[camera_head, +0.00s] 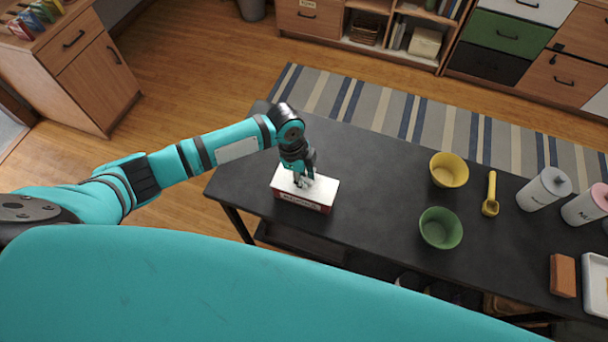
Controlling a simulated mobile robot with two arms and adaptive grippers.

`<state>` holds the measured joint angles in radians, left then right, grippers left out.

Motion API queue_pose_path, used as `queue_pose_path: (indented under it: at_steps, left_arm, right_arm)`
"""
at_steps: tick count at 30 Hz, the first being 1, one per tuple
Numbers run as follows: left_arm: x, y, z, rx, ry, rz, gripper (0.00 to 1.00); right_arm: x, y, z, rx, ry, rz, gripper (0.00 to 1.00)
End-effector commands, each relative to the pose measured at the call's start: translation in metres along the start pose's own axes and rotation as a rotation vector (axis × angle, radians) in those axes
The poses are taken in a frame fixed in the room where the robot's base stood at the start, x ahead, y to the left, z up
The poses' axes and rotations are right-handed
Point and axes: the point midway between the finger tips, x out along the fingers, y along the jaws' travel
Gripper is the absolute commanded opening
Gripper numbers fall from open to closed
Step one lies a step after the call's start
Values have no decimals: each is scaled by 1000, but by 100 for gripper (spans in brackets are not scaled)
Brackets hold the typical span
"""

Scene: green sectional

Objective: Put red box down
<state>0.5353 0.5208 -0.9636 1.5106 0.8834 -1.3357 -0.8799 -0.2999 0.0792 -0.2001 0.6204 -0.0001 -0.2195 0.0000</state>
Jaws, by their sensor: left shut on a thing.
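The red box (302,201) has a white top and a red front side with lettering too small to read. It is at the left end of the black table (370,200), near the front edge. It looks upright; I cannot tell whether its underside touches the tabletop. My left gripper (303,181) reaches down from above and is shut on the box at its top. The fingertips partly hide the middle of the white top. My right gripper is not in view.
On the table's right stand a yellow bowl (449,170), a green bowl (440,228), a yellow scoop (490,194), white canisters (545,189), an orange-brown block (562,275) and a white tray (596,285). The tabletop between box and bowls is clear. Cabinets (92,70) stand behind.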

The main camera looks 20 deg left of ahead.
Motion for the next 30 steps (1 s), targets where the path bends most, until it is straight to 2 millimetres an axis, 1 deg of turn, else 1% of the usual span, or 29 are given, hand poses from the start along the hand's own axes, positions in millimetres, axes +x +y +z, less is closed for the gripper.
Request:
queue_pose_path:
  at_steps: [4, 5, 9, 10, 17, 21, 23, 26, 30]
  left_arm:
    - [2, 0, 0, 0, 1, -1, 0]
    - [2, 0, 1, 0, 0, 0, 20]
    - [2, 0, 1, -1, 0, 0, 38]
    - [2, 0, 1, -1, 0, 0, 41]
    - [2, 0, 1, -1, 0, 0, 41]
    - [-6, -1, 0, -1, 0, -2, 41]
    - [-14, -1, 1, -1, 0, -3, 41]
    - [-33, -1, 1, 1, 0, -5, 41]
    - [-64, -1, 1, 1, -1, -5, 41]
  right_arm:
    - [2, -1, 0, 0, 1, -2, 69]
    - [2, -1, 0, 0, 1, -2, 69]
    - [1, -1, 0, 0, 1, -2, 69]
    - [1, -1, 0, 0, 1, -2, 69]
    - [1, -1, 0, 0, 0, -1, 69]
    - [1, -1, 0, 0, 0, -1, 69]
    - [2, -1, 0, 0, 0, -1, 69]
    - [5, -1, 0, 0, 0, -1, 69]
    - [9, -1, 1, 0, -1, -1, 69]
